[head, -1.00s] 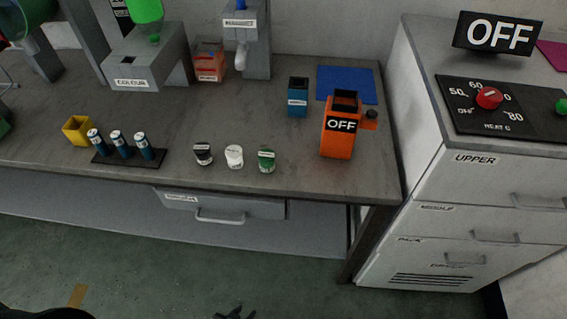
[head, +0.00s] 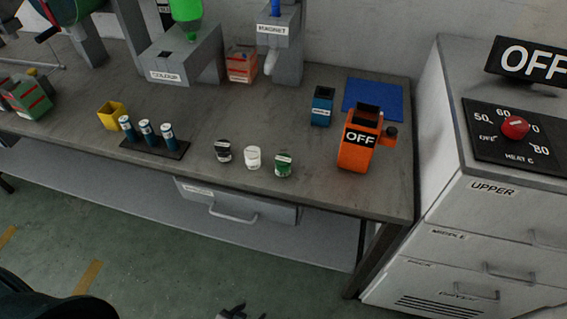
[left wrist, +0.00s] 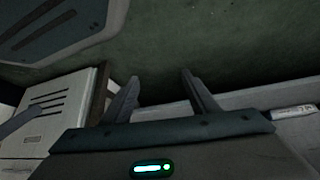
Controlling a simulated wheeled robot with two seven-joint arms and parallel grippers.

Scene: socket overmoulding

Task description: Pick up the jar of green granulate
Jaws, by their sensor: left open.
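The jar of green granulate (head: 283,165) stands upright on the grey bench near its front edge, right of a white jar (head: 253,158) and a black jar (head: 224,151). My left gripper (head: 238,312) shows only as a dark tip at the bottom edge of the head view, below the bench front and apart from the jars. In the left wrist view its two fingers (left wrist: 160,82) are spread with nothing between them, over the green floor. The jars do not show in the left wrist view. My right gripper is not in view.
An orange box marked OFF (head: 359,141) stands right of the jars, with a blue container (head: 322,106) behind it. A rack of blue cylinders (head: 155,150) is to the left. A drawer (head: 240,204) hangs under the bench edge. The grey cabinet (head: 445,215) stands at right.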

